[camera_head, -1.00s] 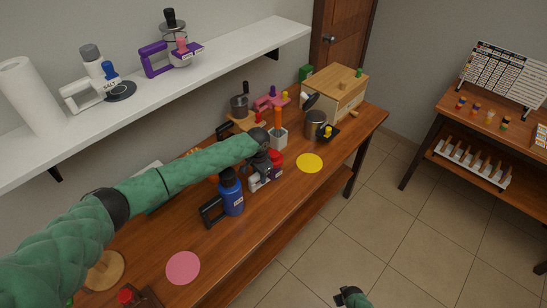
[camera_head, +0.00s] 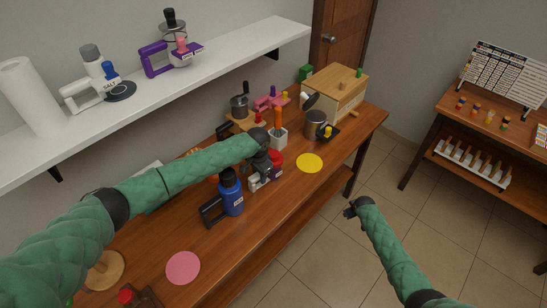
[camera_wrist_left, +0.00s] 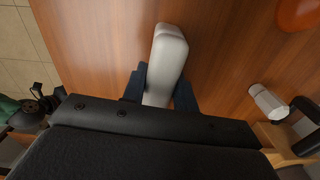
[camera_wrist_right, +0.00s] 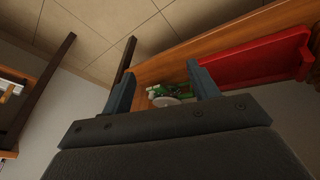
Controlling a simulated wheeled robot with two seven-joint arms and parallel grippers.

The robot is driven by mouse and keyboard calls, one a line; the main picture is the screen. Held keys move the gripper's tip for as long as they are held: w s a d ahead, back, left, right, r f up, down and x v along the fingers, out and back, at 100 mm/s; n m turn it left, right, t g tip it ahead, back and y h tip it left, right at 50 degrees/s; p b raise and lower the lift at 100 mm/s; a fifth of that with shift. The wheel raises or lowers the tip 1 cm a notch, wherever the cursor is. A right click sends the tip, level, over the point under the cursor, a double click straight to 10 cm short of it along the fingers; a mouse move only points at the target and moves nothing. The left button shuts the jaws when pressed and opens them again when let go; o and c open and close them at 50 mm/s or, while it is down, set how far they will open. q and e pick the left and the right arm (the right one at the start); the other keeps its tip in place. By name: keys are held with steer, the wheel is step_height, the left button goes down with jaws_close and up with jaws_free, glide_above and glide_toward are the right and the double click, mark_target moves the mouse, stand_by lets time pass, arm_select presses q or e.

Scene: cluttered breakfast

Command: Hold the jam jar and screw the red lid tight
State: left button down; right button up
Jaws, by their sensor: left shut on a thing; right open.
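My left gripper (camera_head: 262,172) is over the middle of the wooden table. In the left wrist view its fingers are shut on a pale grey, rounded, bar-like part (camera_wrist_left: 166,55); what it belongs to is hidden. In the head view a red rounded thing (camera_head: 276,158) shows right beside this gripper, partly covered by it. It may be the jam jar or its red lid; I cannot tell which. My right gripper (camera_head: 352,207) is off the table's front edge, above the floor. It also shows in the right wrist view (camera_wrist_right: 160,85), open and empty.
A blue bottle (camera_head: 231,195) stands close to the left gripper's left. A pen holder (camera_head: 278,138) and a metal pot (camera_head: 315,124) stand behind. A yellow disc (camera_head: 309,163) and a pink disc (camera_head: 183,268) lie on clear table. A red-capped bottle (camera_head: 126,296) is at the bottom left.

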steer(key=w+d+r+n+t, duration=0.1)
steer(key=w+d+r, duration=0.1)
steer(key=w+r, duration=0.9)
steer(key=w+d+r+t, duration=0.1)
steer(key=w+r, duration=0.6)
steer(key=r, duration=0.7)
steer(key=a+r+n, duration=0.1)
steer(key=a+r, duration=0.1)
steer(key=a, duration=0.2)
steer(key=w+a+r+n+y, duration=0.1)
steer(key=a+r, duration=0.1)
steer(key=a, duration=0.1)
steer(key=w+a+r+n+g+y, duration=0.1)
steer(key=a+r, duration=0.1)
steer(key=a, duration=0.2)
steer(key=shift+a+r+n, duration=0.35)
steer(key=shift+n, duration=0.05)
steer(key=n+g+y, duration=0.2)
steer(key=n+g, duration=0.5)
steer(key=n, duration=0.5)
glide_toward(275, 153)
steer(key=shift+x, duration=4.6)
